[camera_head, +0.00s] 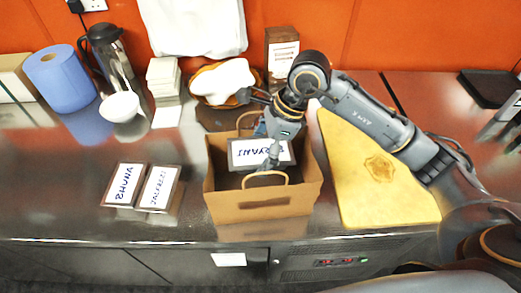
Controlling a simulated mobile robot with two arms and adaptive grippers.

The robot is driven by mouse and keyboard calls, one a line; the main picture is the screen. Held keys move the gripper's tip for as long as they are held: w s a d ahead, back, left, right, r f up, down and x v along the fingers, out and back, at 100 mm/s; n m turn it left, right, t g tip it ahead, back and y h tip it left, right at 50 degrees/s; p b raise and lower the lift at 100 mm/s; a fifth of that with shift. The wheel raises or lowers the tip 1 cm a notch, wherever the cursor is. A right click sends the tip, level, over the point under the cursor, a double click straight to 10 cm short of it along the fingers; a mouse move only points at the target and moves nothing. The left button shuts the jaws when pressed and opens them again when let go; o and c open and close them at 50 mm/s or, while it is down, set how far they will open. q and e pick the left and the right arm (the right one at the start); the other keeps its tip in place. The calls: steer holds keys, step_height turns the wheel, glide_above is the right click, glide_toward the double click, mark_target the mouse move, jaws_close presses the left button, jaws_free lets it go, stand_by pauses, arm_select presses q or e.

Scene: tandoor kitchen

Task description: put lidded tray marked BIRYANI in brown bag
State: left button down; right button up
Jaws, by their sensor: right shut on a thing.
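The brown bag (262,208) stands open on the dark counter, its two handles up. The lidded tray marked BIRYANI (240,154) shows within the bag's mouth, its white label partly covered by my gripper. How deep it sits, and whether it touches the bag's floor, I cannot tell. My right gripper (273,152) reaches down into the mouth from above and is shut on this tray. My left gripper is not in view.
Two other labelled trays (124,185) (159,188) lie left of the bag. A yellow board (372,180) lies to its right, under my arm. Behind stand a blue roll (60,78), a flask (108,55), a white bowl (119,107) and a labelled brown box (282,50).

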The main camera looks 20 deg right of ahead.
step_height(320, 180, down, 2)
steer(key=shift+f+b, duration=0.15)
steer(key=shift+b, duration=0.65)
step_height(320, 180, down, 8)
steer(key=b, duration=0.8)
steer(key=shift+f, duration=0.2)
steer(key=o, duration=1.5)
steer(key=shift+r+p, duration=5.4)
steer(key=shift+r, duration=4.6)
